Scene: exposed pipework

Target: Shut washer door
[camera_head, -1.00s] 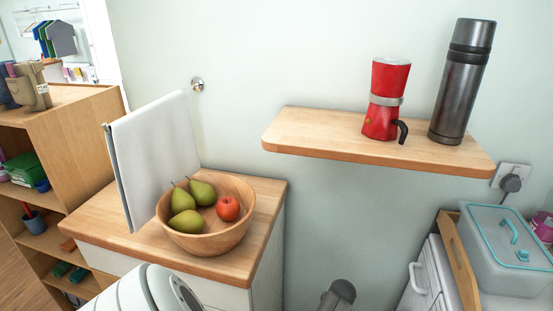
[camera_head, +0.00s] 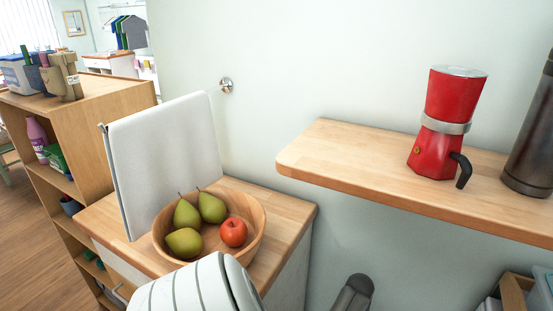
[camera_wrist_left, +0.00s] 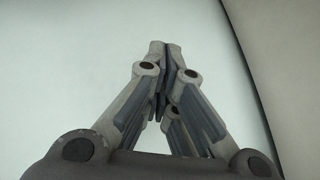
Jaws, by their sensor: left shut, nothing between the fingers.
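No washer or washer door can be made out in either current view. My left gripper (camera_wrist_left: 166,48) shows in the left wrist view with its fingertips together and nothing between them. A plain pale surface lies behind it, and a beige surface with a dark edge runs along the right side; I cannot tell what these belong to. In the head view, part of my white arm is at the bottom. A dark grey rounded part at the bottom centre is cut off by the frame. My right gripper is not in view.
A wall shelf (camera_head: 330,150) bears a red moka pot (camera_head: 447,122) and dark flask (camera_head: 533,150). A wooden bookcase (camera_head: 118,130) stands left.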

